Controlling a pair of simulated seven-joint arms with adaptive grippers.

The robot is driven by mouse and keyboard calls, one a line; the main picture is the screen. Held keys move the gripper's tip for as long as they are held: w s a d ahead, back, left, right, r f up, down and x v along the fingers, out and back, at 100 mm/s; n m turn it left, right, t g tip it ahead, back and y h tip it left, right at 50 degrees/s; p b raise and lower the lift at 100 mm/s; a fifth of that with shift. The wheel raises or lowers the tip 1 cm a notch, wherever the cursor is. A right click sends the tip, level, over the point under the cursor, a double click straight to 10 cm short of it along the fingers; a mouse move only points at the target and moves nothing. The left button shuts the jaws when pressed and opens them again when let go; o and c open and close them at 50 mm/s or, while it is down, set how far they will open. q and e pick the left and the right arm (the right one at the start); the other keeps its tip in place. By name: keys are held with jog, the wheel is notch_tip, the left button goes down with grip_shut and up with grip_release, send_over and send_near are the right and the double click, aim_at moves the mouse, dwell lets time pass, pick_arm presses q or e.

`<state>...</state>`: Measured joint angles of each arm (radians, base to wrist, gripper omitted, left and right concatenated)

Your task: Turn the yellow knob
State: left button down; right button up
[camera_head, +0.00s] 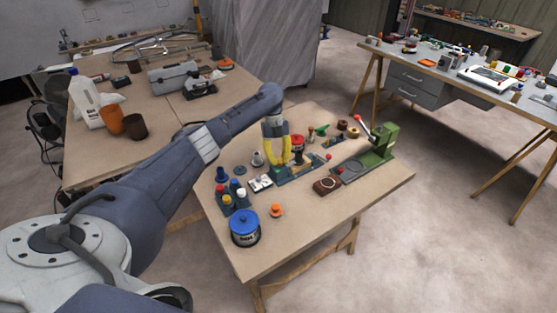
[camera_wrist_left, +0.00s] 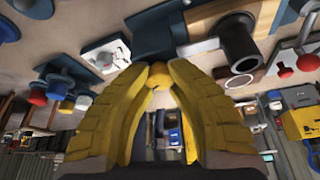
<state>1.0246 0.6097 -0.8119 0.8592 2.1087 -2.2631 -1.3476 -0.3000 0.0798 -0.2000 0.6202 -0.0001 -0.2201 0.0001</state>
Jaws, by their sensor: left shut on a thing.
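My left gripper (camera_head: 279,160) has yellow fingers and reaches down over the middle of the near wooden table (camera_head: 300,215). In the left wrist view its fingertips (camera_wrist_left: 158,72) come together around the small round yellow knob (camera_wrist_left: 157,82). The knob is mostly covered by the fingers, and its turn angle cannot be told. It sits against a dark fixture (camera_wrist_left: 157,40). In the head view the fingers hide the knob. My right gripper is not in view.
A red-topped piece (camera_head: 297,142) stands close to the right of the fingers. A green press (camera_head: 376,150) with a red-tipped lever is further right. A blue-lidded can (camera_head: 244,228), an orange knob (camera_head: 276,210) and coloured buttons (camera_head: 232,194) are nearer. The table's front right is clear.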

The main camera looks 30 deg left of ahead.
pick_arm(q)
jog(key=shift+d+f, duration=0.1)
jog(key=shift+d, duration=0.1)
jog(key=c, duration=1.1)
grip_release()
jog(key=shift+a, duration=0.1)
jog(key=v, duration=1.2)
